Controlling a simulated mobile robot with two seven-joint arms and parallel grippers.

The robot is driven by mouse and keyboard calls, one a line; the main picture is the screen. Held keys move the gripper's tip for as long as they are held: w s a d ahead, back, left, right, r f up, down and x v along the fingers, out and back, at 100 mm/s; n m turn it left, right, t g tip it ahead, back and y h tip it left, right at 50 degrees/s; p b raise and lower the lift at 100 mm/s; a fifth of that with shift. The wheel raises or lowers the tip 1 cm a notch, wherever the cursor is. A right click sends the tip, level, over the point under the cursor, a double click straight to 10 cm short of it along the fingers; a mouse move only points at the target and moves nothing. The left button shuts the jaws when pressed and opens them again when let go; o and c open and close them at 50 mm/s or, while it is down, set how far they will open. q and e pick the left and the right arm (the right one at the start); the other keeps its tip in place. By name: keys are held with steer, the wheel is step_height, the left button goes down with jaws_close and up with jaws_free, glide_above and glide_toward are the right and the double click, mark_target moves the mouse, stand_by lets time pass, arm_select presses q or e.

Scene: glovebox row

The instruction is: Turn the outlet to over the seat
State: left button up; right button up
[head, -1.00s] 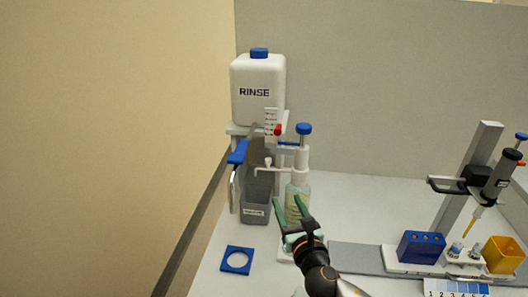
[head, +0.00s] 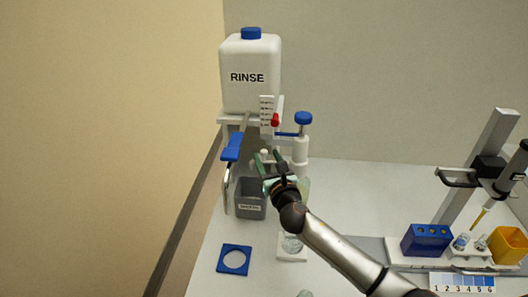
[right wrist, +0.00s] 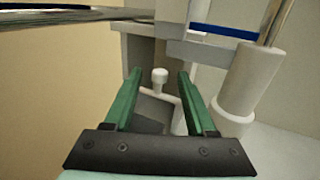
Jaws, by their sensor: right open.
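The white outlet (head: 264,153) of the dispenser (head: 300,150) points left, over the grey bin (head: 249,205). Its small upright knob (right wrist: 159,76) shows between my fingers in the right wrist view. My right gripper (head: 268,157) is open around the outlet's end, with a gap on both sides, and touching cannot be made out. My arm and gripper hide much of the dispenser's bottle. A blue square with a round opening (head: 234,247) lies on the bench at front left. A white square pad with a round clear piece (head: 292,256) lies right of it; which is the seat I cannot tell.
A white RINSE tank (head: 250,90) stands on a shelf behind, with a blue-handled lever (head: 231,148) and a red-knobbed scale (head: 267,113) below it. A pipette stand (head: 487,160), blue block (head: 426,240) and yellow box (head: 508,245) are at right. The back bench is clear.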

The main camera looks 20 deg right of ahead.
mark_target(265, 154)
steer(key=shift+w+d, duration=0.15)
steer(key=shift+w, duration=0.7)
steer(key=shift+w+d, duration=0.15)
steer(key=shift+w, duration=0.7)
steer(key=shift+c, duration=0.2)
jaws_close()
